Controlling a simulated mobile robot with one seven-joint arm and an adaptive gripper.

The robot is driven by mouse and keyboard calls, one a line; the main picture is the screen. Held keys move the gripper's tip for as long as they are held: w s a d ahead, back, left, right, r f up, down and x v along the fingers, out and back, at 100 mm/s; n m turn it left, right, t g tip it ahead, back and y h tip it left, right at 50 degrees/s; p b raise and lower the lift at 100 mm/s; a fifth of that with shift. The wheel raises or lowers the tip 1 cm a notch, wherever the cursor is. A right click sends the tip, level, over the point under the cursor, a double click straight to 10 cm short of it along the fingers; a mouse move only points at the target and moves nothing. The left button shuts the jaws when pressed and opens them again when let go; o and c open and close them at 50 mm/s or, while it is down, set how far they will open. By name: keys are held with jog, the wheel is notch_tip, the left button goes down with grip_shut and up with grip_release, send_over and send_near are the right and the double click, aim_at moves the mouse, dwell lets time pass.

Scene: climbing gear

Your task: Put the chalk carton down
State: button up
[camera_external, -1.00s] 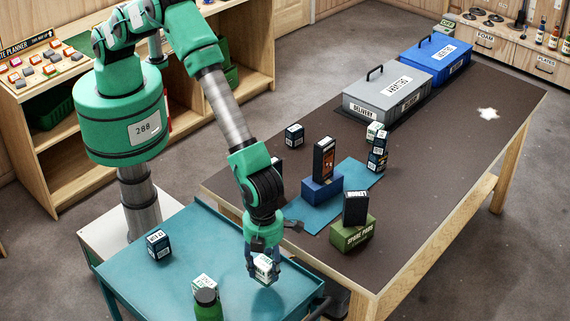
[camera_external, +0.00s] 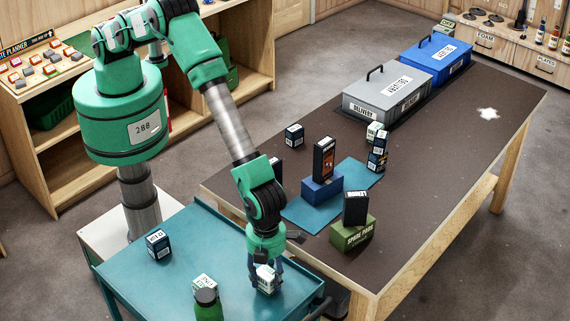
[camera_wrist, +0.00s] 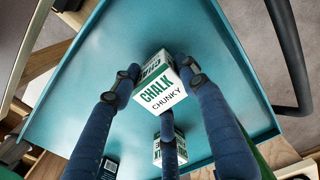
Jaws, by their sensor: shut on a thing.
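The chalk carton (camera_external: 266,280) is a small white and green box over the teal cart top (camera_external: 190,245). My gripper (camera_external: 264,275) points down and is shut on it. In the wrist view the carton (camera_wrist: 158,82) sits between the blue fingers of my gripper (camera_wrist: 160,90), with "CHALK CHUNKY" readable on one face. The carton is at or just above the cart's surface; I cannot tell whether it touches. A finger hides part of it in the external view.
A dark blue box (camera_external: 158,244) stands farther left. The brown workbench (camera_external: 440,170) holds several boxes beside the cart. The cart's middle is clear.

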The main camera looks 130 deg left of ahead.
aim_at(267, 272)
jog(key=shift+f, duration=0.35)
jog(key=o, duration=1.2)
jog(key=shift+o, duration=0.2)
jog(key=shift+r, duration=0.25)
notch_tip(267, 272, up, 12)
jog(key=shift+f+b, duration=0.1)
jog(key=shift+b, duration=0.25)
